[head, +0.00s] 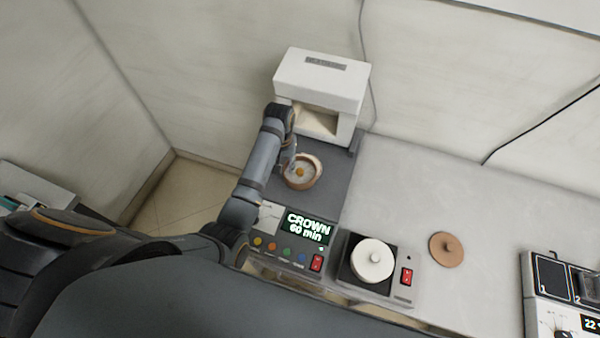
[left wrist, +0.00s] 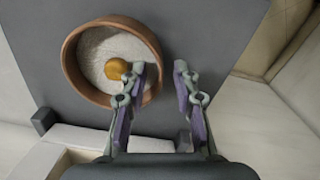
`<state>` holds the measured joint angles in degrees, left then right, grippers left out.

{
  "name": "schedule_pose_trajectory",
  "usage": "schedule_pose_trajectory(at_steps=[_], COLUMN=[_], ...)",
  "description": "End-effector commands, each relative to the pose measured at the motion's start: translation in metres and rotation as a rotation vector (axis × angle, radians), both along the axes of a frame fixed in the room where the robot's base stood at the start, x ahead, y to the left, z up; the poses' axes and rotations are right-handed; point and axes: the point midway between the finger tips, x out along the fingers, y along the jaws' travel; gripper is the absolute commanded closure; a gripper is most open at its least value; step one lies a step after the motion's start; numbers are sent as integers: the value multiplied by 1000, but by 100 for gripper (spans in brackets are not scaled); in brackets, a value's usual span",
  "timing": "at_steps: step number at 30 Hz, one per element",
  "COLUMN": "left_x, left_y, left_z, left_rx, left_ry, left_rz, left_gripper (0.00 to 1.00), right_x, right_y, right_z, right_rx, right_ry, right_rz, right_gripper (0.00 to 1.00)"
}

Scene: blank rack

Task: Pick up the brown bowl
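The brown bowl (head: 316,180) stands upright on the dark grey plate of the white machine, just in front of its opening. It holds a white substance with a small orange-yellow ball-like thing on it, and it also shows in the left wrist view (left wrist: 72,72). My left gripper (left wrist: 160,70) is open at the bowl's rim. One finger is over the inside of the bowl and the other is outside, with the rim between them. In the head view my left gripper (head: 289,160) is at the bowl's left side, partly hidden by my arm. My right gripper is not in view.
The white machine (head: 320,85) rises behind the bowl. A control panel reading "CROWN 60 min" (head: 305,226) lies in front. A device with a white round top (head: 374,258) and a brown lid-like disc (head: 446,249) are to the right, on a mostly clear counter (head: 430,190).

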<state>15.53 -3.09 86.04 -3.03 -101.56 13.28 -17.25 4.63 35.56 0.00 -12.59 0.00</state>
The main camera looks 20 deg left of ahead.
Motion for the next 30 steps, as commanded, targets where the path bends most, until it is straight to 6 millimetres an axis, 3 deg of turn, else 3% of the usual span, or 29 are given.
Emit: schedule_pose_trajectory(at_steps=[4,11,30], left_x=[0,0,1], left_y=[0,0,0], left_z=[0,0,8], left_rx=[0,0,0], left_ry=[0,0,-1], left_rz=[0,0,0], left_gripper=[70,100,100], right_x=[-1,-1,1], right_y=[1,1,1], right_z=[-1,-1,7], right_rx=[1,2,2], right_ry=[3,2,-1], right_rz=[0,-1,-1], right_gripper=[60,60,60])
